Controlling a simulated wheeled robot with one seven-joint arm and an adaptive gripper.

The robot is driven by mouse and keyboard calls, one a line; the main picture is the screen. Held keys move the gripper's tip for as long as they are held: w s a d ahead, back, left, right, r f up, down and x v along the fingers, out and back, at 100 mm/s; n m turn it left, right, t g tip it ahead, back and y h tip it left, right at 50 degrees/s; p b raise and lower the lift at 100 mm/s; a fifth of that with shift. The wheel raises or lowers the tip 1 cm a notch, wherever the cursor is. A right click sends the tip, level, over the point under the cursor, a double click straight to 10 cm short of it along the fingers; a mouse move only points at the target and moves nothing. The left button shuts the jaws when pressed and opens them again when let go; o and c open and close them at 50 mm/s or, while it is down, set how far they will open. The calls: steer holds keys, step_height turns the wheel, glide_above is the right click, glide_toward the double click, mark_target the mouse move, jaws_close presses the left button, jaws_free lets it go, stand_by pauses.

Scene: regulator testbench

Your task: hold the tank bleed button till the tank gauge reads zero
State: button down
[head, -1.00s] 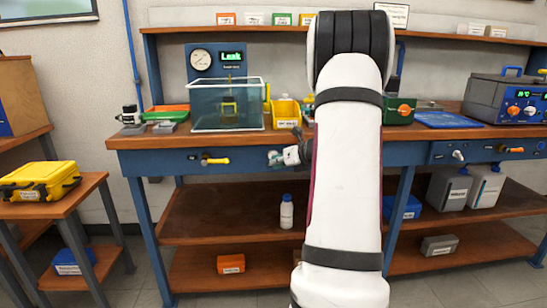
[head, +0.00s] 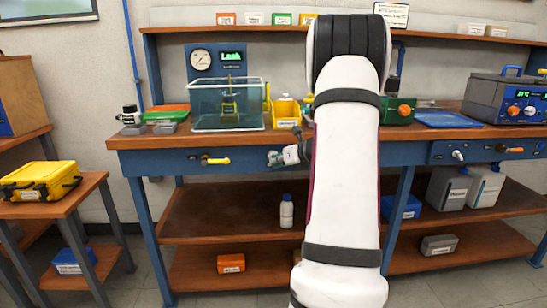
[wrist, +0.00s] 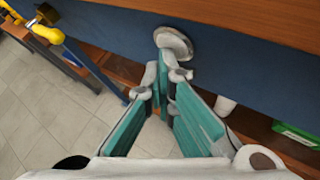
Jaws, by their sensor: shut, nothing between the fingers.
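A round silver button (wrist: 174,42), which looks like the tank bleed button, sits on the blue front panel of the bench in the wrist view. My gripper (wrist: 166,78) is shut and empty, its teal fingers angled together with the tips at the button's lower edge. I cannot tell whether they press it. In the head view my gripper (head: 276,158) is at the panel below the yellow bin, and the button cannot be made out there. The round white gauge (head: 201,60) is on the blue board behind the clear tank (head: 205,105); its reading is too small to tell.
A small green-lit display (head: 232,56) is beside the gauge. A yellow-handled valve (head: 215,161) sticks out of the panel left of my gripper. The yellow bin (head: 286,112) stands on the bench above. A white bottle (head: 286,211) stands on the lower shelf.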

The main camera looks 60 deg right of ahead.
steer(key=shift+s+a, duration=0.6)
steer(key=shift+a, duration=0.05)
steer(key=shift+b, duration=0.3)
steer(key=shift+s+a+b, duration=0.65)
steer(key=shift+s+a, duration=0.95)
steer(key=shift+a, duration=0.3)
